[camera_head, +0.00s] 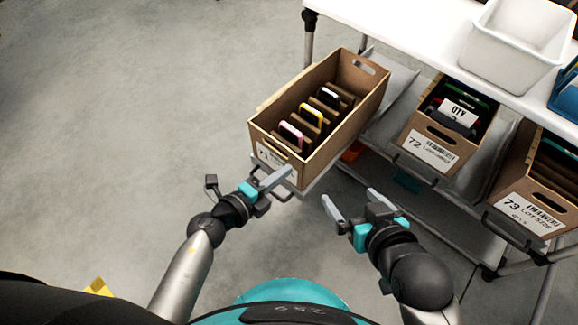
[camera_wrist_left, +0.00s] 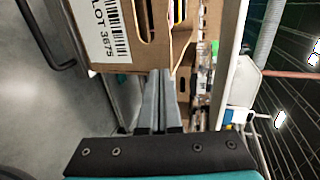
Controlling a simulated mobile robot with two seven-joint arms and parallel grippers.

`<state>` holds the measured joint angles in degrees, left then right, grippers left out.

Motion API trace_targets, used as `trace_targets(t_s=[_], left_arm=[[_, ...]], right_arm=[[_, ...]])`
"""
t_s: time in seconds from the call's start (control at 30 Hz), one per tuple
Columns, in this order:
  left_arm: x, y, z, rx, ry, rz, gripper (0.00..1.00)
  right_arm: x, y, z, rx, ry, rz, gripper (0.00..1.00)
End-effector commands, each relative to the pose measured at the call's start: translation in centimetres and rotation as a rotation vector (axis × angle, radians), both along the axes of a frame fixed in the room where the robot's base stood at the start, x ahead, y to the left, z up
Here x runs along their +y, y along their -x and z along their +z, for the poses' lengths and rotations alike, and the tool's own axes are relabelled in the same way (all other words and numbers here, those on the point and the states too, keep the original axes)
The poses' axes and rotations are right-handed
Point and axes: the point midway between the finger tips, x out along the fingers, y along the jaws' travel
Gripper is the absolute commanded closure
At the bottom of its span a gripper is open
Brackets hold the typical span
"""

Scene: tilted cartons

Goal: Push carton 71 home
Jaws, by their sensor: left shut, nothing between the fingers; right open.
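A brown carton (camera_head: 318,133) stands out in front of the shelf row on a pulled-out tray, left of cartons 72 and 73. My right gripper (camera_head: 350,203) is open and empty, right of and below the carton.
Carton 72 (camera_head: 418,155) and carton 73 (camera_head: 520,210) sit on the sloped shelf to the right. A white bin (camera_head: 515,45) stands on the white top (camera_head: 415,30) above. A dark handle bar (camera_head: 283,193) runs below the carton's front. The floor at left is clear.

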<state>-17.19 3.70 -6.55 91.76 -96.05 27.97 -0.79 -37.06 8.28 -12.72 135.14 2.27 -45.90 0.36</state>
Motion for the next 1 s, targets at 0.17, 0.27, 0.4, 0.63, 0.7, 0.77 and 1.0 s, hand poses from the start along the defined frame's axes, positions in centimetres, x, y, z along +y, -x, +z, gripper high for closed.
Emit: trace_targets(t_s=[0.17, 0.27, 0.4, 0.63, 0.7, 0.77, 1.0], left_arm=[[-1.0, -1.5, 0.0, 0.0, 0.001, 0.001, 1.0], [-1.3, -1.9, 0.0, -0.001, 0.0, 0.001, 1.0], [-1.5, -2.1, 0.0, 0.0, 0.001, 0.001, 1.0], [-1.5, -2.1, 0.0, 0.0, 0.001, 0.001, 1.0], [-1.5, -2.1, 0.0, 0.0, 0.0, 0.001, 1.0], [-1.5, -2.1, 0.0, 0.0, 0.0, 0.001, 1.0], [-1.8, -2.6, 0.1, 0.0, 0.0, 0.001, 1.0]], right_arm=[[0.8, -0.3, 0.1, -0.063, -0.034, 0.008, 0.0], [1.1, -0.4, 0.2, -0.083, -0.045, 0.01, 0.0], [1.3, -0.5, 0.3, -0.096, -0.053, 0.011, 0.0], [1.3, -0.5, 0.3, -0.098, -0.053, 0.011, 0.0], [1.3, -0.5, 0.3, -0.098, -0.053, 0.011, 0.0], [1.3, -0.5, 0.3, -0.097, -0.053, 0.011, 0.0], [0.8, -0.4, 0.3, -0.062, -0.033, 0.007, 0.0]])
